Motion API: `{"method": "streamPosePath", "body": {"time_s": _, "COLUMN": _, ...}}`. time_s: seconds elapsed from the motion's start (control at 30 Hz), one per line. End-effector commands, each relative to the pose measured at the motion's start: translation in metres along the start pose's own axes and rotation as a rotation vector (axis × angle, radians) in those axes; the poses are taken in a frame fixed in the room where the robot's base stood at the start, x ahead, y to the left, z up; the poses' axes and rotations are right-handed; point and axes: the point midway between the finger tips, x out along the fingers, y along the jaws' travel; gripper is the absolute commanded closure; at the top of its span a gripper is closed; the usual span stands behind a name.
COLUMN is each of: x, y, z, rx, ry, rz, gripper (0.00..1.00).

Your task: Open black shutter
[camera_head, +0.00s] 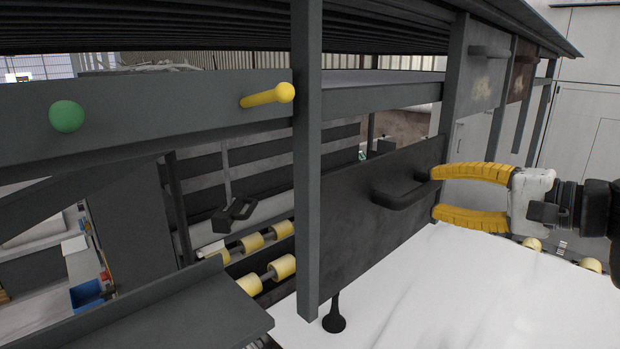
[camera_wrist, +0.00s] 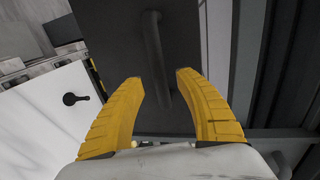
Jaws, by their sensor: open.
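The black shutter (camera_head: 355,222) is a dark flat panel between two grey posts, above a white stone slab (camera_head: 430,290). Its bar handle (camera_head: 402,197) sticks out near the right part of the panel. My gripper (camera_head: 434,194) has yellow fingers and is open, with its tips close to the right end of the handle. In the wrist view the shutter (camera_wrist: 118,60) lies beyond the fingers. There the handle (camera_wrist: 156,55) runs lengthwise, its near end between the open fingertips (camera_wrist: 158,80). I cannot tell whether the fingers touch it.
A grey post (camera_head: 308,200) stands left of the shutter, with a grey beam above. Another handled panel (camera_head: 482,75) hangs at upper right. Yellow rollers (camera_head: 282,267) lie behind at left.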

Motion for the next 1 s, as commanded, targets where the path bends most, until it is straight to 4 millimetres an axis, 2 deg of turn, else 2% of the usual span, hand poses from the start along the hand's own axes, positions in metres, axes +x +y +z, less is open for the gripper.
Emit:
{"method": "streamPosePath", "body": {"time_s": 0.1, "x": 0.018, "y": -0.001, "z": 0.001, "rx": -0.002, "ry": -0.004, "rz": 0.001, "gripper": 0.59}}
{"method": "streamPosePath", "body": {"time_s": 0.2, "x": 0.027, "y": 0.000, "z": 0.001, "rx": -0.001, "ry": -0.002, "rz": 0.001, "gripper": 0.59}}
{"method": "streamPosePath", "body": {"time_s": 0.57, "x": 0.032, "y": 0.000, "z": 0.000, "rx": 0.000, "ry": 0.001, "rz": 0.001, "gripper": 0.60}}
{"method": "streamPosePath", "body": {"time_s": 0.6, "x": 0.032, "y": 0.000, "z": 0.000, "rx": 0.000, "ry": 0.001, "rz": 0.001, "gripper": 0.72}}
{"method": "streamPosePath", "body": {"time_s": 0.7, "x": 0.032, "y": 0.000, "z": 0.000, "rx": 0.000, "ry": 0.001, "rz": 0.001, "gripper": 1.00}}
{"method": "streamPosePath", "body": {"time_s": 0.87, "x": 0.032, "y": 0.000, "z": 0.000, "rx": -0.001, "ry": 0.000, "rz": 0.001, "gripper": 1.00}}
{"method": "streamPosePath", "body": {"time_s": 1.0, "x": 0.035, "y": -0.009, "z": -0.004, "rx": 0.000, "ry": 0.000, "rz": 0.001, "gripper": 1.00}}
